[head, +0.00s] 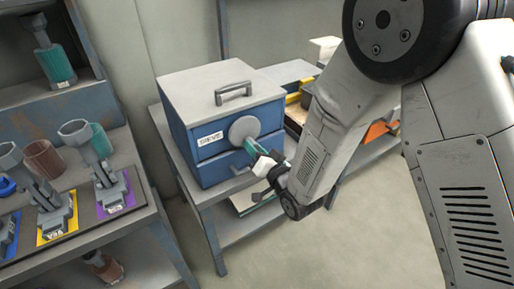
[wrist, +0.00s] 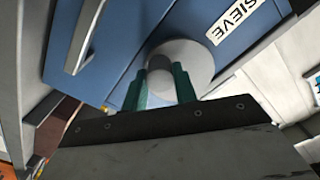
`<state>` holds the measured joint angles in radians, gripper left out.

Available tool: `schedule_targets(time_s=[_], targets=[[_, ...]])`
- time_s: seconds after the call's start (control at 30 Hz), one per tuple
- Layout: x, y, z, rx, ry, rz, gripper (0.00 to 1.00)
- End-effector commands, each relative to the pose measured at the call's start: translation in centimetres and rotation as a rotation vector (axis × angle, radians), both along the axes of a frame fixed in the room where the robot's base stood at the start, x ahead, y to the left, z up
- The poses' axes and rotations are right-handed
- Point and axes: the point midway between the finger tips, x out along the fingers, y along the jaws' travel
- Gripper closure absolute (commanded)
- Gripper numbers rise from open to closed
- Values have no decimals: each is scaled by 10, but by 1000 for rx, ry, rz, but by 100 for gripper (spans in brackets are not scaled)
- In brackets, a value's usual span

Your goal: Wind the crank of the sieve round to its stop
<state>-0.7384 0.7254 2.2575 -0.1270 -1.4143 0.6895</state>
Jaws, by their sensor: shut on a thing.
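The sieve (head: 203,113) is a blue box with a grey lid, a top handle and a white SIEVE label, standing on a grey bench. Its crank shows as a pale grey round disc (head: 243,129) on the front face; the disc also shows in the wrist view (wrist: 190,60). My gripper (head: 252,147) is at the lower right of this disc, its teal fingers shut on the crank. In the wrist view the two fingers (wrist: 162,78) stand apart in front of the disc.
Right of the sieve, bins with yellow and orange parts stand partly behind my arm. The floor (head: 270,262) in front is clear.

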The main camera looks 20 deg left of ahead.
Motion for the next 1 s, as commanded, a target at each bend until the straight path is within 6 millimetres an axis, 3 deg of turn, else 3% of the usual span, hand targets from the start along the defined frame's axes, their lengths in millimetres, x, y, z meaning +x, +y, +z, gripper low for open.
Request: schedule_targets(time_s=[0.83, 0.87, 0.9, 1.0], targets=[[-5, 2, -3, 80, 105, 2, 95], [-5, 2, -3, 80, 105, 2, 64], [-5, 2, -3, 81, 105, 2, 52], [-4, 3, -2, 82, 104, 2, 50]])
